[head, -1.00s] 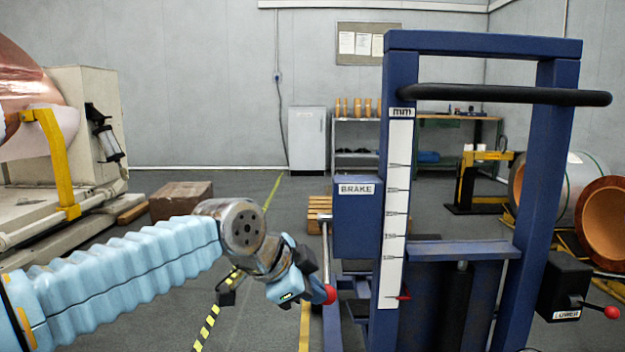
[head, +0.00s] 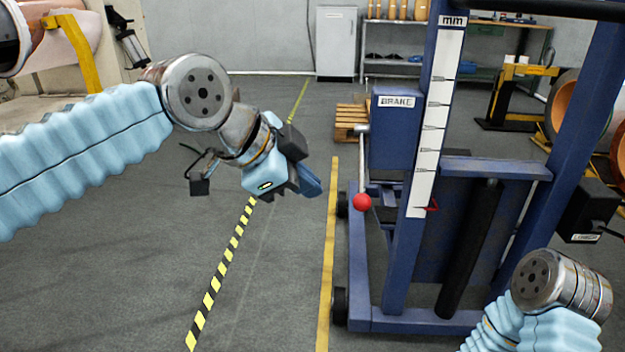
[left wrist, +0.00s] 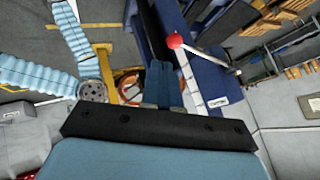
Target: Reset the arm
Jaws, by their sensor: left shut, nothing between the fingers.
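My left gripper (head: 312,188) hangs in the air left of the blue lift frame, at the end of my light-blue sleeved arm. Its two blue fingers (left wrist: 164,82) are together and empty in the left wrist view. The brake lever's red knob (head: 362,202) is to its right, with a visible gap in the head view. The knob also shows in the left wrist view (left wrist: 175,41), up and right of the fingers. My right arm (head: 560,285) shows at the lower right; its gripper is not visible.
The blue lift (head: 388,318) with its BRAKE box (head: 395,135) and mm scale (head: 433,120) stands at right. Yellow-black floor tape (head: 225,260) and a yellow line (head: 327,270) cross open grey floor. A grey cabinet (head: 336,42) stands behind.

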